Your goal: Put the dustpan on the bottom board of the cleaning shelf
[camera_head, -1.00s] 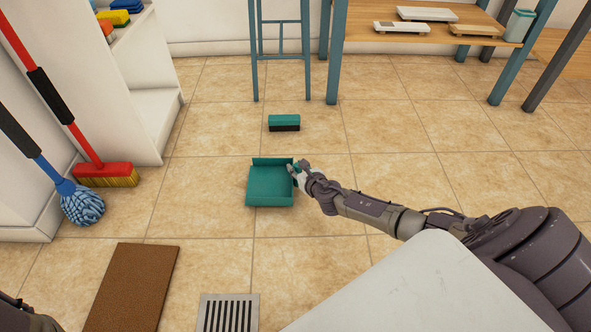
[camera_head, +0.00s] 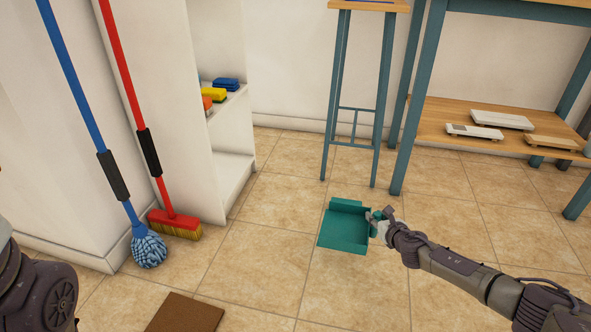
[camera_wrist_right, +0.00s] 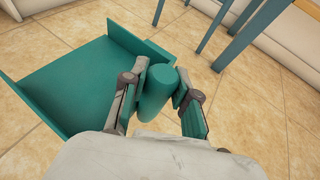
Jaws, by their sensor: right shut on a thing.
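The teal dustpan (camera_head: 342,232) is in the middle of the head view, with its pan to the left of my right gripper (camera_head: 379,220). In the right wrist view the gripper (camera_wrist_right: 158,98) is shut around the thick teal handle (camera_wrist_right: 157,97), and the pan (camera_wrist_right: 70,88) spreads to the left. I cannot tell how far the dustpan is above the floor. The white cleaning shelf (camera_head: 170,105) stands at the left; its bottom board (camera_head: 234,172) looks bare where it shows. My left gripper is out of view.
Sponges (camera_head: 225,86) lie on a higher board. A blue stool (camera_head: 342,110) and a table (camera_head: 433,105) stand behind. A brown mat (camera_head: 185,314) lies in front. Floor between dustpan and shelf is clear.

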